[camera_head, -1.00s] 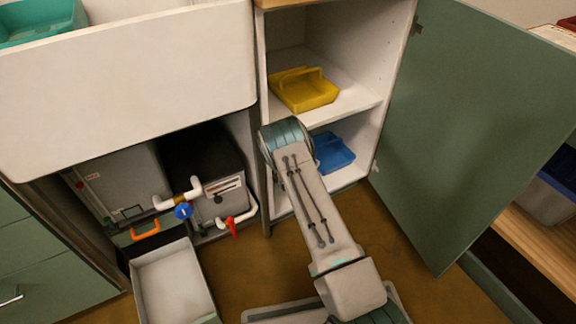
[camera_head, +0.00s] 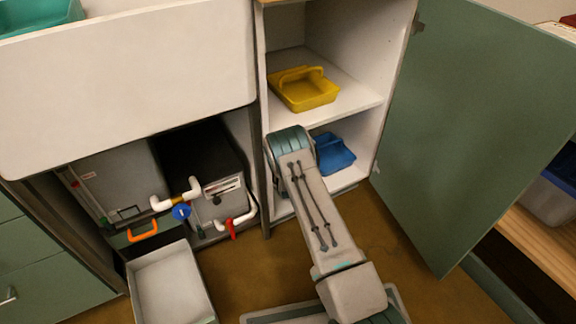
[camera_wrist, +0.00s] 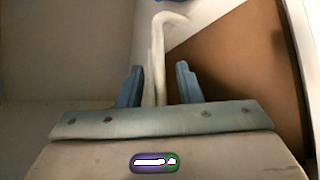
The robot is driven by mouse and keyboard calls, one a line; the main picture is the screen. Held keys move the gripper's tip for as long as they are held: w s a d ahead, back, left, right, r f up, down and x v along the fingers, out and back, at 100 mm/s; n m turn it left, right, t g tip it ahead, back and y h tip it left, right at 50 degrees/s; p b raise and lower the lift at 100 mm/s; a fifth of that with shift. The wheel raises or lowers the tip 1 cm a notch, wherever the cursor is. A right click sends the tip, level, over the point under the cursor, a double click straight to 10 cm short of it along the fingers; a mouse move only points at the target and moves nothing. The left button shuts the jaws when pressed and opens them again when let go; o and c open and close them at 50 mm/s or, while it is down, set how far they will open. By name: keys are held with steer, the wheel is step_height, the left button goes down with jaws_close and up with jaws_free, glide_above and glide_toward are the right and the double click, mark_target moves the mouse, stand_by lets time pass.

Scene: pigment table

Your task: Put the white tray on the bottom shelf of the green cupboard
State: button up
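The green cupboard stands open, with its green door (camera_head: 470,120) swung to the right. Its bottom shelf (camera_head: 345,178) is white and holds a blue tray (camera_head: 334,154) at the back right. In the head view my arm covers the shelf's left front and hides my gripper. In the wrist view my gripper (camera_wrist: 160,75) has a pale curved handle (camera_wrist: 157,55) between its two fingers, apparently the white tray's handle. Narrow gaps seem to show beside it, so I cannot tell if the fingers press on it. The tray's body cannot be made out clearly.
A yellow tray (camera_head: 305,92) sits on the upper shelf. A white open box (camera_head: 172,285) is low at the left, below pipes and a dark tank (camera_head: 205,160). A wooden shelf (camera_head: 540,235) is at the right. Brown floor (camera_head: 400,250) is clear before the cupboard.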

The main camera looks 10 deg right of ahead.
steer(key=shift+r, duration=0.15)
steer(key=p+v, duration=0.6)
steer(key=v, duration=0.6)
steer(key=shift+s, duration=0.1)
